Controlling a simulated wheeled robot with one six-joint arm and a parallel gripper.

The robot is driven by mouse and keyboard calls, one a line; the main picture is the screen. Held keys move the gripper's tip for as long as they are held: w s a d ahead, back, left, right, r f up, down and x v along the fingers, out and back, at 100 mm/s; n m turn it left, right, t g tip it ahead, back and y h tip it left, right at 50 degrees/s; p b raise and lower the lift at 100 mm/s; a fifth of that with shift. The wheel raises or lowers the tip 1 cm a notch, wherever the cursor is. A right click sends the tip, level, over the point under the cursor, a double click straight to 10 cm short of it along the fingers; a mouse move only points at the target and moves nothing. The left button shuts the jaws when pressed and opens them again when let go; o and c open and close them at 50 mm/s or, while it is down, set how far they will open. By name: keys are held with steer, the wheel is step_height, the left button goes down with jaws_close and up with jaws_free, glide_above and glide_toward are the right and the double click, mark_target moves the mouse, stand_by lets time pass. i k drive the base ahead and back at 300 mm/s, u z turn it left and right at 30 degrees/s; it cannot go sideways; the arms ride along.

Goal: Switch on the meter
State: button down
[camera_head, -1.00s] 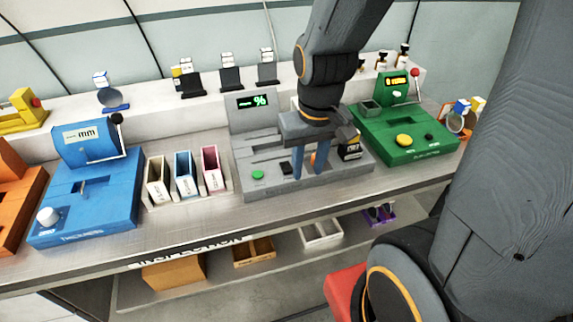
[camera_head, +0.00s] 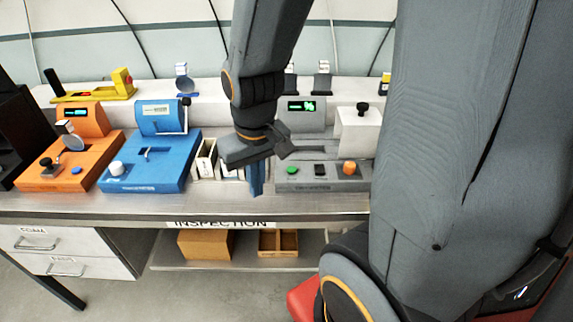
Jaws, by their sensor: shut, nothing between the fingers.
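Several bench instruments are in view, and I cannot tell which one is called the meter. The blue one (camera_head: 150,178) has a small panel (camera_head: 155,110) and a white knob (camera_head: 116,168). The orange one (camera_head: 75,175) has a lit cyan display (camera_head: 75,112) and a blue button (camera_head: 76,170).
Narrow bins (camera_head: 206,160) stand between the blue and grey instruments. A white block (camera_head: 358,130) with a black knob is at the grey one's right. A yellow device (camera_head: 95,92) is on the back ledge. My arm hides the right side. The bench's front strip is clear.

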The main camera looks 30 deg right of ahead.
mark_target(320, 170)
steer(key=u, duration=0.15)
steer(key=k, duration=0.7)
steer(key=z, duration=1.05)
steer(key=i, duration=0.5)
steer(key=z, duration=0.05)
